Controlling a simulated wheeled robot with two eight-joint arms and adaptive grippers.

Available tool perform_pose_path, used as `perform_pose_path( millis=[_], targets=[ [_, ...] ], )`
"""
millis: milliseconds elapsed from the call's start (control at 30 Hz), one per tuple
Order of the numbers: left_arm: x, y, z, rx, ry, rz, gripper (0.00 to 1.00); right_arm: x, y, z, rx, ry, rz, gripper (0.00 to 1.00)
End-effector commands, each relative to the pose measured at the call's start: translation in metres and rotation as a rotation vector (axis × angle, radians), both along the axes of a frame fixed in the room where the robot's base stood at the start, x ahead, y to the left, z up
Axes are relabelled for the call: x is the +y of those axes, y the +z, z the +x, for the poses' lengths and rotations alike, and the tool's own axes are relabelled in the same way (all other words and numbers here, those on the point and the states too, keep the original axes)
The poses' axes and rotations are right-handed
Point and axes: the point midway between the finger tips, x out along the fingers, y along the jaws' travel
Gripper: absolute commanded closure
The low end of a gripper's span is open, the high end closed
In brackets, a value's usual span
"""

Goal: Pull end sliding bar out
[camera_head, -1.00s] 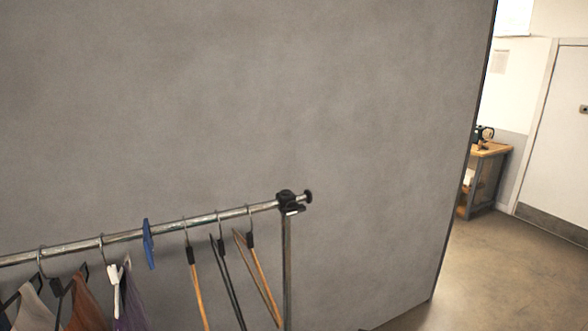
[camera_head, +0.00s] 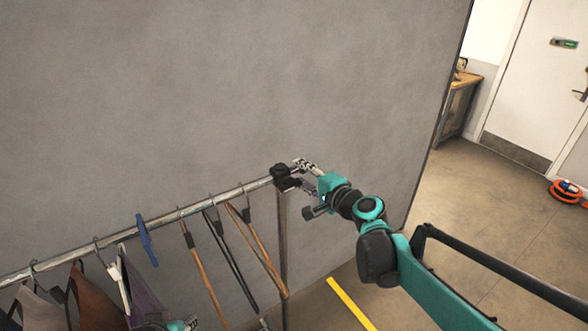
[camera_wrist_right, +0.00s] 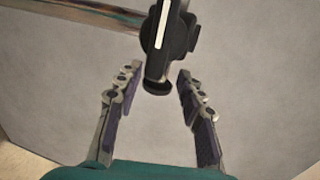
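The metal rail (camera_head: 150,222) of a garment rack runs across the lower left in the head view. Its right end carries a black joint (camera_head: 281,176) on top of an upright post. My right gripper (camera_head: 300,174) is at that end, its fingers open on either side of the end knob. The wrist view shows both fingers apart, with the black end knob (camera_wrist_right: 157,88) between the fingertips and a gap on each side. The rail (camera_wrist_right: 80,18) enters there from the upper left. My left gripper (camera_head: 188,324) barely shows at the bottom edge; its fingers are unclear.
Several hangers hang from the rail, some bare (camera_head: 198,265), some with clothes (camera_head: 95,295). A blue tag (camera_head: 147,241) also hangs there. A grey wall panel (camera_head: 200,90) stands behind. Open floor (camera_head: 490,195) lies to the right, with an orange reel (camera_head: 567,191).

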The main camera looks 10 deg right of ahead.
Motion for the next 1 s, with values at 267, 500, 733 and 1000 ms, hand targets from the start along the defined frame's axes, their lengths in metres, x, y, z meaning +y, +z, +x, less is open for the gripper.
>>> perform_pose_path(
  millis=[267, 500, 733, 1000],
  targets=[
    [0.000, 0.000, 0.000, 0.000, 0.000, 0.000, 0.66, 0.014, -0.007, 0.033, 0.000, 0.001, -0.001, 0.62],
    [0.000, 0.000, 0.000, 0.000, 0.000, 0.000, 0.66, 0.015, -0.008, 0.037, 0.000, 0.000, -0.001, 0.62],
    [0.000, 0.000, 0.000, 0.000, 0.000, 0.000, 0.66, 0.015, -0.008, 0.036, 0.001, 0.000, -0.001, 0.93],
    [0.000, 0.000, 0.000, 0.000, 0.000, 0.000, 0.66, 0.015, -0.008, 0.036, 0.001, 0.000, -0.001, 1.00]
  ],
)
